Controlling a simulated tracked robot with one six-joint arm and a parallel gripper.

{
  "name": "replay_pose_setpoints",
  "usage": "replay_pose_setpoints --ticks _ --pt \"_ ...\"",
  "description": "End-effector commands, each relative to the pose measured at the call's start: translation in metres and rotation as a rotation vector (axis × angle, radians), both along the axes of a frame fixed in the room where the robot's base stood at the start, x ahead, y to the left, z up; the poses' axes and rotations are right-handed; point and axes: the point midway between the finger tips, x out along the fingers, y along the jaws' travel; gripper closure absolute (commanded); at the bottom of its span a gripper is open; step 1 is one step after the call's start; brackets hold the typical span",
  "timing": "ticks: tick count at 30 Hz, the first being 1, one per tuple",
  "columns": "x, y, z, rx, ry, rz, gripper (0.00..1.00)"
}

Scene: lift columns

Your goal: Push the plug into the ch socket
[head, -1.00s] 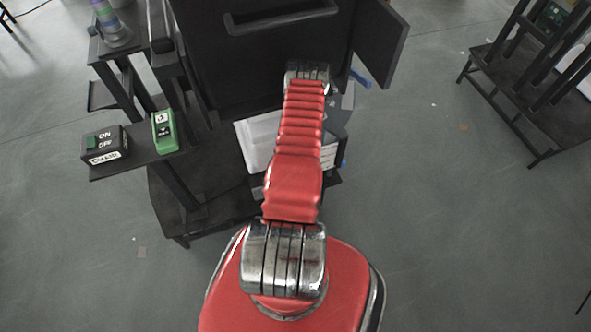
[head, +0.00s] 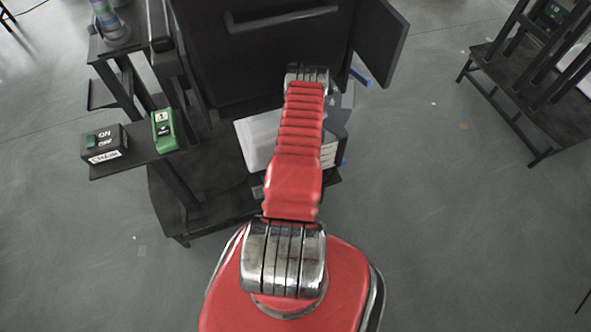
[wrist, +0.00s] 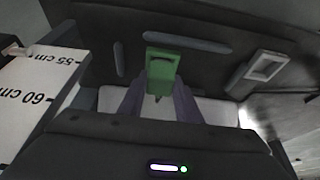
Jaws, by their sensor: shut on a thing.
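In the wrist view a small green block (wrist: 162,66), which looks like the plug, sits between the fingertips of my gripper (wrist: 160,92). My gripper is shut on it. A dark panel lies behind the block. A pale grey rectangular frame with a recess (wrist: 265,69) stands to the right, apart from the block. I cannot tell whether this is the ch socket. The block hides what lies directly behind it. In the head view my red arm reaches forward to the dark cabinet (head: 265,60), and the gripper and plug are hidden.
A white scale marked in centimetres (wrist: 35,90) stands left in the wrist view. In the head view an ON/OFF box (head: 104,143) and a green switch unit (head: 165,131) sit on a left shelf. An open door panel (head: 382,42) juts out at right.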

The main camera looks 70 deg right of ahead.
Motion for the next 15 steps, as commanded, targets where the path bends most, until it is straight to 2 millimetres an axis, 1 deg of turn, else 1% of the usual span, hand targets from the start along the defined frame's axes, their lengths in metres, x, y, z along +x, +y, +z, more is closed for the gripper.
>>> replay_pose_setpoints --ticks 15 --pt "-0.0002 0.0005 -0.0058 0.001 0.001 0.0 0.89"
